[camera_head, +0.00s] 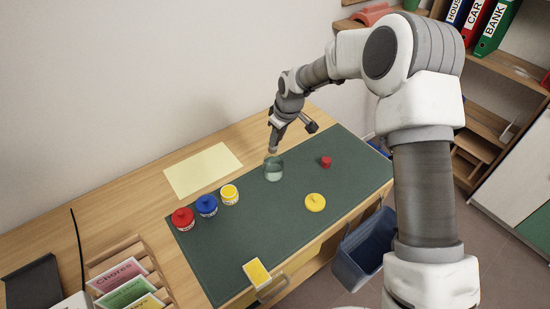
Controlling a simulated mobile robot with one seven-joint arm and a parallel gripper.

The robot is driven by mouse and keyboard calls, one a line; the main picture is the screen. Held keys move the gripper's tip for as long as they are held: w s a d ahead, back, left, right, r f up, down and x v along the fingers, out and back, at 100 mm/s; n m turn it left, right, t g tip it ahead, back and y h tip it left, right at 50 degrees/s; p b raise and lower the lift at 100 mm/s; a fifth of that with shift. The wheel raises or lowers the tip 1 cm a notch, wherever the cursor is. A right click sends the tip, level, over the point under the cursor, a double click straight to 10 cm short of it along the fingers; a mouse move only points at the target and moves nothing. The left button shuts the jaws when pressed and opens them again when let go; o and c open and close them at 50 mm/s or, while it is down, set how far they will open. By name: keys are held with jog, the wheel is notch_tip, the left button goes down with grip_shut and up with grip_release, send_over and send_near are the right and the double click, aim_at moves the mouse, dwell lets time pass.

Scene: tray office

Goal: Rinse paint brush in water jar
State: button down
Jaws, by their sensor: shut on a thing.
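The water jar (273,171) is a small clear glass with greyish-green contents, standing upright on the dark green mat (255,215). My gripper (273,148) points down just above the jar's mouth and is shut on the paint brush. The brush itself is too small and too hidden by the fingers to make out. I cannot tell whether its tip is inside the jar.
Red (182,219), blue (206,206) and yellow (229,195) paint pots stand left of the jar. A yellow disc (315,203) and a small red piece (326,162) lie to its right. Pale yellow paper (203,170) lies behind.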

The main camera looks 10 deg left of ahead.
jog(key=shift+r, duration=0.1)
jog(key=shift+r+p, duration=1.1)
jog(key=shift+r, duration=0.85)
